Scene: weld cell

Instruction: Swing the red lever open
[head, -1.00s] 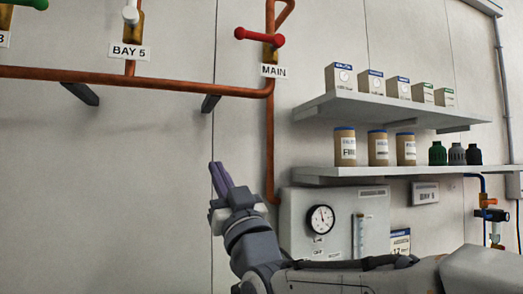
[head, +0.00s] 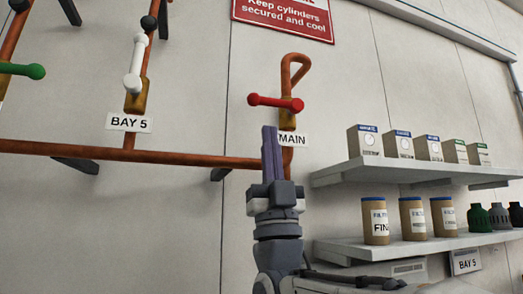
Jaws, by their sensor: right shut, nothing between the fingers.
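The red lever (head: 275,102) sits on a brass valve (head: 287,120) on the copper pipe, above the MAIN label (head: 292,140). The lever lies about level, across the upright pipe, with its longer arm reaching left. My right gripper (head: 270,130) points up, shut and empty, with its fingertips just below the lever in the picture. Its fingers stand left of the valve and cover the left edge of the label. I cannot tell whether the fingertips touch the lever. My left gripper is not in view.
A copper pipe (head: 190,157) runs left along the wall to the BAY 5 valve with a white lever (head: 135,65). A green lever (head: 24,71) is at the far left. Shelves with boxes and jars (head: 411,218) stand to the right. A red sign (head: 283,18) hangs above.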

